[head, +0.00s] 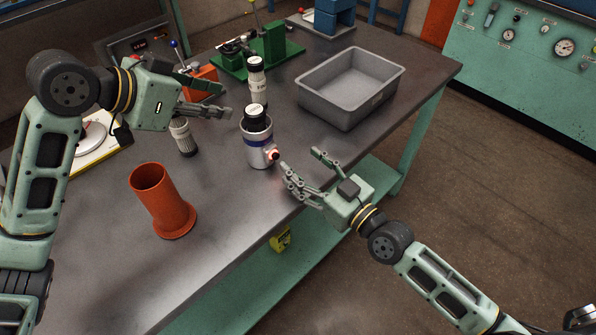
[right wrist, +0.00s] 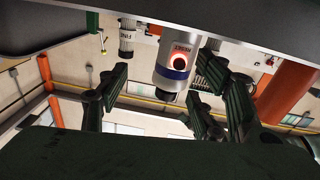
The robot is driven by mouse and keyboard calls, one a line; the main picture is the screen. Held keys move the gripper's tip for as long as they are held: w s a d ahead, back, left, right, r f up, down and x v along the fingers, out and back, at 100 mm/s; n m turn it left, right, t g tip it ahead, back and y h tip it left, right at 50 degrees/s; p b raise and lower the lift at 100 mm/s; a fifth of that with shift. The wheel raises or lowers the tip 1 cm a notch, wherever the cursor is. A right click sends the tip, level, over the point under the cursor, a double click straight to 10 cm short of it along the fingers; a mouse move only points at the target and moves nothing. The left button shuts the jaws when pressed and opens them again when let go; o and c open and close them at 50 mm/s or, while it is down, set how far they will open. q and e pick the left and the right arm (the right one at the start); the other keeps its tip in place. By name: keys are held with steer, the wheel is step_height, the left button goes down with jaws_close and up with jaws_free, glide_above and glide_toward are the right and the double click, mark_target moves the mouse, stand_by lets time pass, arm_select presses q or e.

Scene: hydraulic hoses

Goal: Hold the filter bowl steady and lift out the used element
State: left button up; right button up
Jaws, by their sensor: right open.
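The filter bowl (head: 257,150) is a silver cylinder with a blue band, upright on the bench. A black-topped element (head: 256,113) with a white label sticks out of its top. A round port or button glows red on its side. The bowl also shows in the right wrist view (right wrist: 176,72), seen between the fingers. My right gripper (head: 299,160) is open and empty, its fingertips just short of the bowl's front right side. My left gripper (head: 226,100) has its fingers spread, with nothing seen between them, to the left of the bowl and above the bench.
A labelled filter element (head: 257,80) stands behind the bowl; another (head: 183,138) stands under my left gripper. An orange flanged tube (head: 160,198) stands at front left. An empty grey bin (head: 350,85) sits at right. A green fixture (head: 268,52) is behind.

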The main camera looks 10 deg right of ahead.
mark_target(261, 144)
steer(key=shift+s+a+f+g+y, duration=0.1)
steer(key=shift+s+a+g+y, duration=0.1)
steer(key=shift+a, duration=0.3)
steer(key=shift+s+a+f+g+y, duration=0.1)
steer(key=shift+s+a, duration=0.05)
steer(key=shift+a, duration=0.3)
steer(key=x, duration=0.7)
steer(key=shift+w+a, duration=0.15)
steer(key=shift+a, duration=0.05)
jaws_close()
arm_select(q)
steer(key=shift+o, duration=0.5)
